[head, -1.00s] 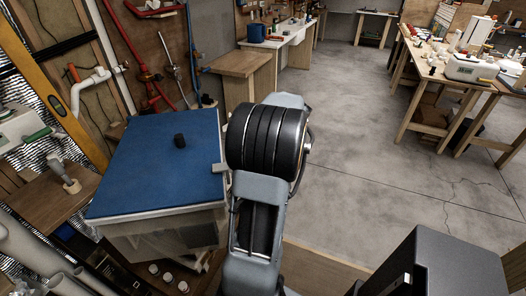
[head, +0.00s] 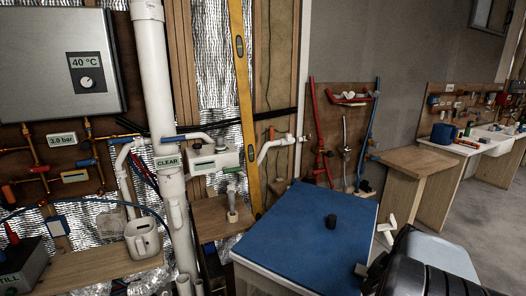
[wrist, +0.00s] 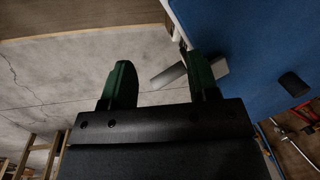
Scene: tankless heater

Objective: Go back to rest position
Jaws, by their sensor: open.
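My gripper (wrist: 155,75) shows in the wrist view with its two dark green fingers apart and nothing held between them. It is beside the edge of the blue-topped bench (wrist: 245,40), with grey floor below it. A pale grey piece (wrist: 168,76) shows beyond the fingers; I cannot tell how far off it is. In the head view my arm is at the lower right, by the right edge of the blue bench top (head: 300,240). The fingers are mostly hidden there.
A small black cylinder (head: 331,221) stands on the blue top. A white pale fitting (head: 387,229) is near its right edge. A wooden bench (head: 415,160) stands behind. Pipes and a heater (head: 60,65) cover the wall at left. Open floor (head: 480,240) lies at right.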

